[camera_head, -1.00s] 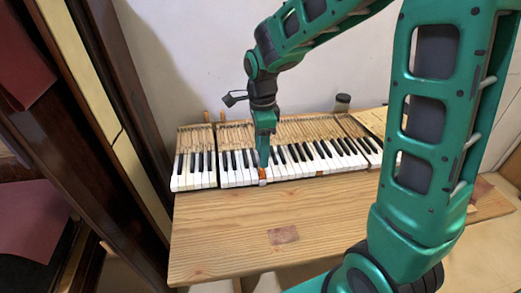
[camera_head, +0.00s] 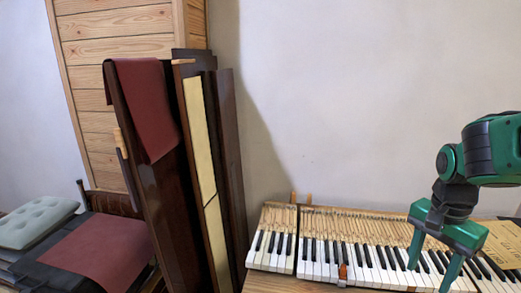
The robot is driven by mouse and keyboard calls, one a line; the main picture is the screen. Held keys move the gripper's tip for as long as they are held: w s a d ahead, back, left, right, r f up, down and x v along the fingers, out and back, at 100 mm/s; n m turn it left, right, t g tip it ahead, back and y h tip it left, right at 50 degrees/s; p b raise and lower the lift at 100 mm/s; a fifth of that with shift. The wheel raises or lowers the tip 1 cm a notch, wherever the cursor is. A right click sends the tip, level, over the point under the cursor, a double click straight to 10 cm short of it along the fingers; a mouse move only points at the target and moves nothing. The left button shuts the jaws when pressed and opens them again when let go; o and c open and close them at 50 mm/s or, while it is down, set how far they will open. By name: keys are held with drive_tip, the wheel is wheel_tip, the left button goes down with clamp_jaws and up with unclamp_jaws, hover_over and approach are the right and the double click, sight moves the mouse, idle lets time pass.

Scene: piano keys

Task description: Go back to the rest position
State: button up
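The piano keyboard (camera_head: 318,268) lies at the lower right, with white and black keys and bare wooden key levers behind them. My gripper (camera_head: 428,279) is at the right, green, pointing down with its two fingers apart and nothing between them. Its fingertips overlap the right part of the keys in the picture. I cannot tell whether they touch the keys or hover in front of them. My arm comes in from the right edge.
Tall dark panels (camera_head: 165,200) with a red cloth (camera_head: 146,105) lean at the left of the keyboard. A stool with a pale green cushion (camera_head: 38,222) and a red cloth (camera_head: 105,248) stand at lower left. The wall (camera_head: 350,100) above the keyboard is bare.

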drive_tip(key=s+d+n, duration=0.4)
drive_tip(key=s+n, duration=0.2)
drive_tip(key=s, duration=0.7)
drive_tip(key=shift+s+y, duration=0.15)
drive_tip(key=shift+y, duration=0.25)
drive_tip(key=shift+d+r, duration=0.1)
drive_tip(key=shift+w+f, duration=0.25)
drive_tip(key=shift+w, duration=0.4)
idle(0.6)
